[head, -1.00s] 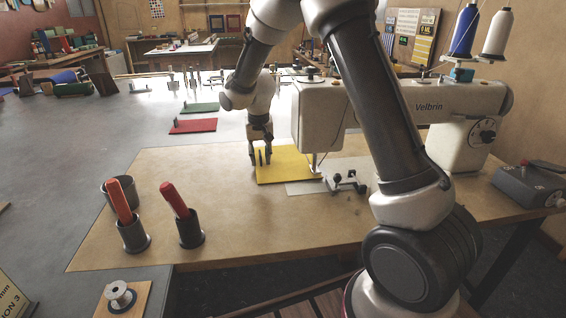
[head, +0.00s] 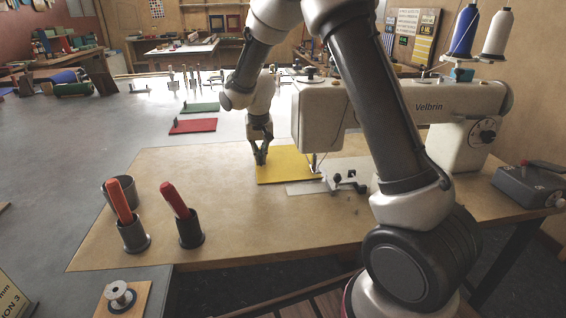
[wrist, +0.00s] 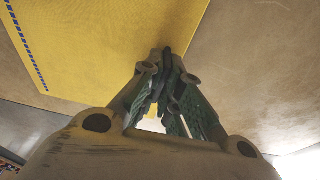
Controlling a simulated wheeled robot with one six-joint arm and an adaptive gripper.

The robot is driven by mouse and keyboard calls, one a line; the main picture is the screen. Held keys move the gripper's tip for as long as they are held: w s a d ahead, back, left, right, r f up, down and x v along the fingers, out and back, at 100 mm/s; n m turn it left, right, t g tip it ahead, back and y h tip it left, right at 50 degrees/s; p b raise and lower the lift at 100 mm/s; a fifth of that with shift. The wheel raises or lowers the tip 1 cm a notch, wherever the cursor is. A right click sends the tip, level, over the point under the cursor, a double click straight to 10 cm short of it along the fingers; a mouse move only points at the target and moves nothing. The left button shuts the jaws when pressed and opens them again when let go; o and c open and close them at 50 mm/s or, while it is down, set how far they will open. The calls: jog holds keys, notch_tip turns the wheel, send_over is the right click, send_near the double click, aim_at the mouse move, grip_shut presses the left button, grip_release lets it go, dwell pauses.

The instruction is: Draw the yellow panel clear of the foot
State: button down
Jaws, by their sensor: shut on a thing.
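The yellow panel (head: 290,168) lies flat on the wooden sewing table, with its right end at the foot (head: 314,165) of the sewing machine (head: 400,112). My gripper (head: 260,160) is at the panel's left edge, its fingers close together there. In the wrist view the yellow panel (wrist: 110,50) fills the upper left, with a row of blue marks along one side. My gripper's fingers (wrist: 166,65) meet at the panel's edge, shut on the panel or on a small dark part there. The exact grip point is hidden by the fingers.
Two dark cups with red-handled tools (head: 187,228) and an empty cup (head: 120,190) stand at the table's left. A small black clamp-like fitting (head: 345,182) is right of the panel. Red (head: 193,126) and green panels lie behind. The table's front middle is clear.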

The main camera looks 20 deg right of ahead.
aim_at(240, 177)
jog(key=shift+s+a, duration=0.1)
jog(key=shift+s+a, duration=0.65)
jog(key=shift+a, duration=0.3)
jog(key=shift+a, duration=0.1)
jog(key=shift+s+a, duration=0.7)
jog(key=shift+a, duration=0.2)
jog(key=shift+s+a, duration=0.1)
jog(key=shift+a, duration=0.05)
jog(key=shift+s+a, duration=0.6)
jog(key=shift+a, duration=0.3)
jog(key=shift+s+a, duration=0.75)
jog(key=shift+a, duration=0.25)
